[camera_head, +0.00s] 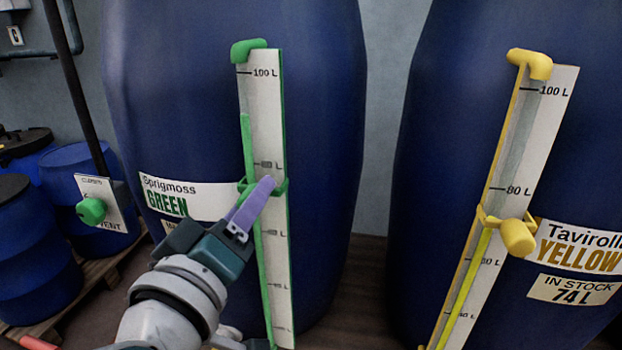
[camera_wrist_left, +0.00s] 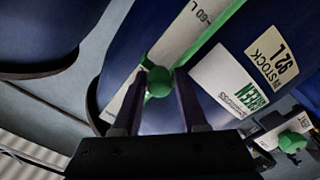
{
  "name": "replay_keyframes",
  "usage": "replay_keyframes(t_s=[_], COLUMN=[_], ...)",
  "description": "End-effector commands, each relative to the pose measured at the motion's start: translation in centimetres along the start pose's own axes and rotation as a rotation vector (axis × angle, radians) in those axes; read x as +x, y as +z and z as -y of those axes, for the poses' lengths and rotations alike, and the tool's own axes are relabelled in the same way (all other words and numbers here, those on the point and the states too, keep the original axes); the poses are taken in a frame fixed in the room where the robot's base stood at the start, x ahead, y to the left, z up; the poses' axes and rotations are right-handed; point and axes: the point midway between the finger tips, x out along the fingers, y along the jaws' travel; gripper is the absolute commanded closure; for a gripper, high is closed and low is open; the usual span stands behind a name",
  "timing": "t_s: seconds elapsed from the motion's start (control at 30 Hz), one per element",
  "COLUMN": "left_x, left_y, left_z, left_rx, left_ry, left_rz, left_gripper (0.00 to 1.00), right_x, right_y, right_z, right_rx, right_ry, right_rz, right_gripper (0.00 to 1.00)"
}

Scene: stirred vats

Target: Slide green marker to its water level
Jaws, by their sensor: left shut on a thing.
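The green marker (camera_head: 279,187) is a slider with a knob on the white scale board (camera_head: 266,120) of the blue Sprigmoss GREEN vat (camera_head: 180,100). It sits a little below the 80 L mark. A bright green column (camera_head: 247,145) along the board's left edge rises above the marker, to between 80 L and 100 L. My left gripper (camera_head: 262,190), with purple fingers, is shut on the marker's knob and partly hides it. In the left wrist view the green knob (camera_wrist_left: 159,80) is between the two fingers. My right gripper is not in view.
The blue Tavirolli YELLOW vat (camera_head: 430,160) stands at the right, with a yellow marker (camera_head: 518,237) on its own scale. A green knob (camera_head: 91,210) on a white plate and smaller blue drums (camera_head: 30,250) are at the left. A gap separates the vats.

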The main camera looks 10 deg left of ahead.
Motion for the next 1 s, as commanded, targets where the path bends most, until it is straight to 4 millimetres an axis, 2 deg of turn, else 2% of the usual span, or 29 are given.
replay_keyframes(t_s=[0.7, 0.87, 1.0], left_x=[0.0, 0.0, 0.0], left_y=[-0.2, -1.4, -3.4], left_z=[-0.2, -1.5, -3.5], left_rx=[0.012, 0.012, 0.012], left_ry=[0.002, 0.002, 0.002], left_rz=[0.0, 0.0, 0.0], left_gripper=[1.0, 1.0, 1.0], right_x=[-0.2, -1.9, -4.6], right_y=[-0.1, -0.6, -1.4], right_z=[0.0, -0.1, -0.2], right_rx=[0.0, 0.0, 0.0], right_ry=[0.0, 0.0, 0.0], right_rz=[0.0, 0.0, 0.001], right_gripper=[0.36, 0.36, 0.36])
